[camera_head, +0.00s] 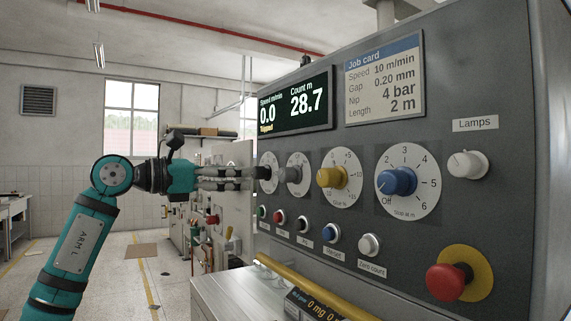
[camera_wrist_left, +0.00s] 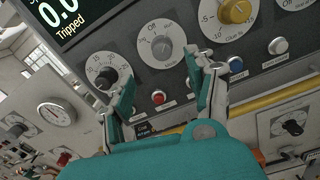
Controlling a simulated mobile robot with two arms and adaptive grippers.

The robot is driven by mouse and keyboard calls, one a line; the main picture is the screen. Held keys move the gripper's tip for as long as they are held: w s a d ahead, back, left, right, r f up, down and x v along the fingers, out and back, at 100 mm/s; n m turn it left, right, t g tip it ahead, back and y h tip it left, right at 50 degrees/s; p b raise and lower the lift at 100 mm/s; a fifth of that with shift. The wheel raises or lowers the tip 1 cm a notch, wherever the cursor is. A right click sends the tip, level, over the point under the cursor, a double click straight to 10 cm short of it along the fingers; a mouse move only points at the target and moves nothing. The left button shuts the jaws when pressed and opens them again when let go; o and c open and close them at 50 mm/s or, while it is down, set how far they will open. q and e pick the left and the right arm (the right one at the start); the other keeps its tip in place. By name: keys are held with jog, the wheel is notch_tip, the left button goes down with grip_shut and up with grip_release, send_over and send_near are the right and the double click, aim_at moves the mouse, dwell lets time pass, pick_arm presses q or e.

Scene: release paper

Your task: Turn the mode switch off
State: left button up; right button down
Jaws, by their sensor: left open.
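The control panel carries a grey knob (camera_head: 293,174) on a round white dial. My right gripper is not in view.
A dark knob (camera_wrist_left: 106,77) sits close beside the left finger's side. A yellow knob (camera_head: 331,177), a blue knob (camera_head: 397,182) and a lamps knob (camera_head: 467,164) lie to the right. Push buttons run below. A red emergency button (camera_head: 447,281) and a yellow rail (camera_head: 315,287) are lower.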

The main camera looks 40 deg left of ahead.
aim_at(281, 173)
pick_arm(q)
jog(key=p+x, duration=0.5)
jog(key=x, duration=0.6)
jog(key=shift+d+r, duration=0.1)
jog(key=shift+d, duration=0.05)
jog(key=shift+w+d+p, duration=0.1)
jog(key=shift+w+p, duration=0.25)
jog(key=shift+w, duration=0.05)
jog(key=shift+w+d, duration=0.15)
jog(key=shift+w, duration=0.35)
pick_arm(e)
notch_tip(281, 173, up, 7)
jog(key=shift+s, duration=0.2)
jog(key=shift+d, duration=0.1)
pick_arm(q)
jog(key=shift+c, duration=1)
grip_shut()
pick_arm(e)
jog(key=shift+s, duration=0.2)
